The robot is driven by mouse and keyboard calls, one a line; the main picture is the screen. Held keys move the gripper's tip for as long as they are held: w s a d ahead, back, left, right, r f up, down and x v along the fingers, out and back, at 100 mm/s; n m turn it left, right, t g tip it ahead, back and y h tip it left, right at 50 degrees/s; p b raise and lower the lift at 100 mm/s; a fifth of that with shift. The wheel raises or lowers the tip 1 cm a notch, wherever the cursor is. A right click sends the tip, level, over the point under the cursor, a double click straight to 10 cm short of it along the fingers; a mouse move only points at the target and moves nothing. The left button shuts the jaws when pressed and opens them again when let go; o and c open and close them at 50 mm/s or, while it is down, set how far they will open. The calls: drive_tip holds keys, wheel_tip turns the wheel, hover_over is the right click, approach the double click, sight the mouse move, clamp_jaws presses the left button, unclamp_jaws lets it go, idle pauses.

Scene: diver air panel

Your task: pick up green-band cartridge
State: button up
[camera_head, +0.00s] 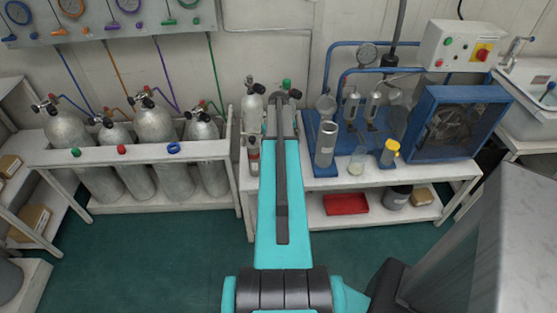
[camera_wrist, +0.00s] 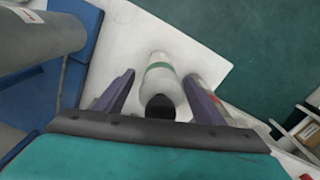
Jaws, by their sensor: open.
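The green-band cartridge (camera_wrist: 161,72) is a pale cylinder with a green band and a dark end. It is on the white bench top (camera_wrist: 120,48) in the wrist view. My gripper (camera_wrist: 160,76) is open, with one purple finger on each side of the cartridge. A gap shows on the left; on the right the finger is close, and I cannot tell whether it touches. In the head view my teal arm hides the gripper, and I cannot make out the cartridge there.
A silver and red cylinder (camera_wrist: 195,86) is close outside my right finger. A large grey cylinder (camera_wrist: 40,42) stands at the left over a blue base (camera_wrist: 85,15). In the head view, the blue compressor (camera_head: 455,122) stands right of my arm and racked tanks (camera_head: 155,122) stand left.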

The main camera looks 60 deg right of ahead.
idle(0.3)
drive_tip(key=c, duration=1.6)
clamp_jaws()
drive_tip(key=shift+r, duration=0.15)
wheel_tip(320, 180, up, 3)
drive_tip(key=shift+r+b, duration=0.1)
drive_tip(key=shift+b, duration=0.45)
drive_tip(key=s+a+r+b, duration=0.1)
drive_tip(key=s+a+b, duration=0.1)
drive_tip(key=s+a, duration=0.9)
drive_tip(key=shift+s+r+b, duration=0.25)
drive_tip(key=shift+r+b, duration=0.05)
drive_tip(key=shift+w, duration=0.1)
